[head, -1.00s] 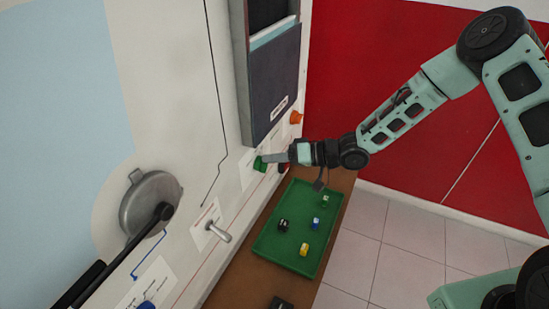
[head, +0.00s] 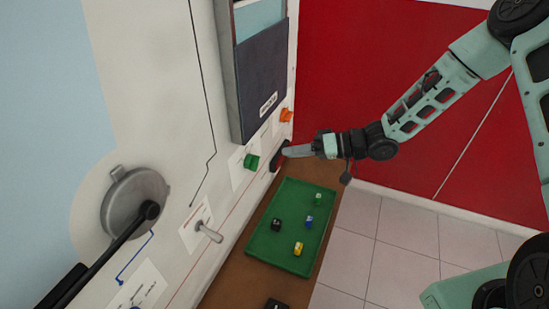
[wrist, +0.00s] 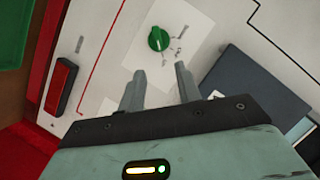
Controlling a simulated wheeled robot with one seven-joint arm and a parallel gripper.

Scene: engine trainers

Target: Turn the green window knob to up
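The green window knob (head: 251,162) sits on the white panel, below and left of the dark document pocket. In the wrist view the knob (wrist: 158,39) is ahead of my gripper (wrist: 157,74), on a white label with small printed markings too small to read. The two fingers are spread apart with nothing between them. The knob lies just beyond the fingertips, clear of both. In the head view my gripper (head: 283,152) is to the right of the knob, with a gap between them.
An orange knob (head: 287,115) is up and right of the green one. A red rocker (wrist: 61,86) is on the panel at left in the wrist view. A green tray (head: 262,244) with several small blocks lies below. A metal toggle (head: 209,232) sticks out at lower left.

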